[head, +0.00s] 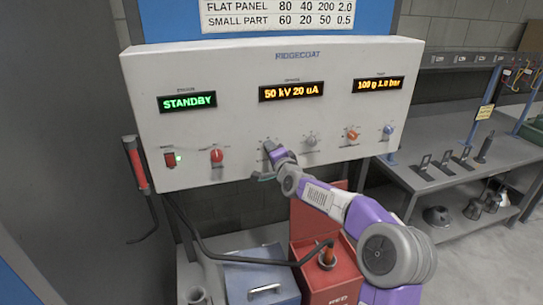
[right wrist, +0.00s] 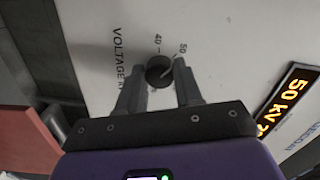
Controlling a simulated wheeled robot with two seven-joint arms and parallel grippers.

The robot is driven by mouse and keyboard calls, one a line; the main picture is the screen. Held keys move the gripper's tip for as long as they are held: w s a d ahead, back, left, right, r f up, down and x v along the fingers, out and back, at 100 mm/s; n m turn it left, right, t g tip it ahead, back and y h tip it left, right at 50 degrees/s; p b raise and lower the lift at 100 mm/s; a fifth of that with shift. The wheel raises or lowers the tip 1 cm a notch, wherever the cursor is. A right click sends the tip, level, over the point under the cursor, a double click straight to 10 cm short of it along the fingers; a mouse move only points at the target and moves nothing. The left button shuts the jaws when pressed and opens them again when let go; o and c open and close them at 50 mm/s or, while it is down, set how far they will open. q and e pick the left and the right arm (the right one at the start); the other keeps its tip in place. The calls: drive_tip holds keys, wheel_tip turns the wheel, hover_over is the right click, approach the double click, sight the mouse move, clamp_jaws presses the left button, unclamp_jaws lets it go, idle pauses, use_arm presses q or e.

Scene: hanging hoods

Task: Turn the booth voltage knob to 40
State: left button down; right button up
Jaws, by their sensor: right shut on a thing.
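The booth voltage knob (right wrist: 158,71) is dark and round, on the pale front panel (head: 230,120). In the right wrist view the word VOLTAGE and the marks 40 and 50 show beside it, and its light pointer line is toward 50. My right gripper (head: 270,151) is shut on this knob, with one finger on each side of it. In the head view my gripper mostly hides the knob. The middle display (head: 291,91) reads 50 kV 20 uA. My left gripper is not in view.
Other controls on the panel are a red knob (head: 217,156), a grey knob (head: 311,140), an orange knob (head: 352,134) and a blue knob (head: 387,131). The left display (head: 187,102) reads STANDBY. A red hopper (head: 325,275) stands below the panel.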

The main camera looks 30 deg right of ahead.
drive_tip(key=n, duration=0.4)
drive_tip(key=n+h, duration=0.1)
drive_tip(key=n, duration=0.4)
drive_tip(key=shift+g+p, duration=0.3)
drive_tip(key=shift+p, duration=0.05)
drive_tip(key=shift+n, duration=0.3)
drive_tip(key=o, duration=1)
drive_tip(key=shift+o, duration=0.2)
drive_tip(key=v, duration=0.7)
drive_tip(key=shift+s+b, duration=0.3)
